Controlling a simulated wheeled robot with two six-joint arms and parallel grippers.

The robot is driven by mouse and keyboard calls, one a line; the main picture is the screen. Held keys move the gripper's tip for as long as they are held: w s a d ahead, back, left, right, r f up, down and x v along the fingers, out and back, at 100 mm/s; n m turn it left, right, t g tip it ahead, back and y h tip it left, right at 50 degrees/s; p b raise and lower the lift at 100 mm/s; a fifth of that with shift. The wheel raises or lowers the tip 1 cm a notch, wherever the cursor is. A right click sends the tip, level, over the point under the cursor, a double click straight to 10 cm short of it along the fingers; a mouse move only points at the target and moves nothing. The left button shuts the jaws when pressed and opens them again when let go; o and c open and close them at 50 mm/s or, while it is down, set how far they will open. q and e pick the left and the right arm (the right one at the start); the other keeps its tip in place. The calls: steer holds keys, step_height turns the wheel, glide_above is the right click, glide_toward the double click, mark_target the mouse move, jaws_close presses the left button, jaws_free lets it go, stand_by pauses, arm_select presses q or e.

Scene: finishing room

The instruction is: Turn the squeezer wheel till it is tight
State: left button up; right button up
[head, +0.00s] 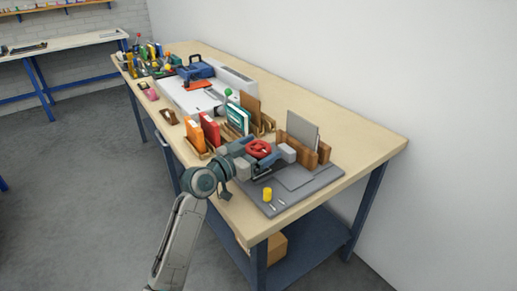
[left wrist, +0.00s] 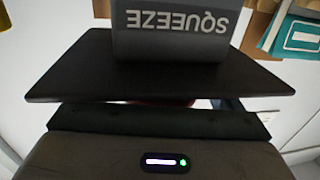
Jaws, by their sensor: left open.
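The red squeezer wheel (head: 259,148) sits on top of the grey squeezer on the bench. In the left wrist view only a sliver of red (left wrist: 165,101) shows, behind dark parts. The squeezer's dark block (left wrist: 180,32) with the upside-down word SQUEEZE fills the top of that view. My left gripper (head: 256,165) is open and close to the wheel on its near side. I cannot tell whether its fingers touch the wheel. My right gripper is not in view.
A grey board (head: 317,188) lies around the squeezer, with a yellow cylinder (head: 267,194) near its front edge. Orange (head: 194,135) and red (head: 210,130) upright items stand to the left. A wooden rack (head: 298,140) holds a grey panel behind. The bench's right end is clear.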

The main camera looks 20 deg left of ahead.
arm_select(q)
steer(key=shift+s+a+f, duration=0.1)
steer(key=shift+s+a, duration=0.05)
steer(key=shift+s, duration=0.1)
steer(key=b+v, duration=0.1)
steer(key=v, duration=0.9)
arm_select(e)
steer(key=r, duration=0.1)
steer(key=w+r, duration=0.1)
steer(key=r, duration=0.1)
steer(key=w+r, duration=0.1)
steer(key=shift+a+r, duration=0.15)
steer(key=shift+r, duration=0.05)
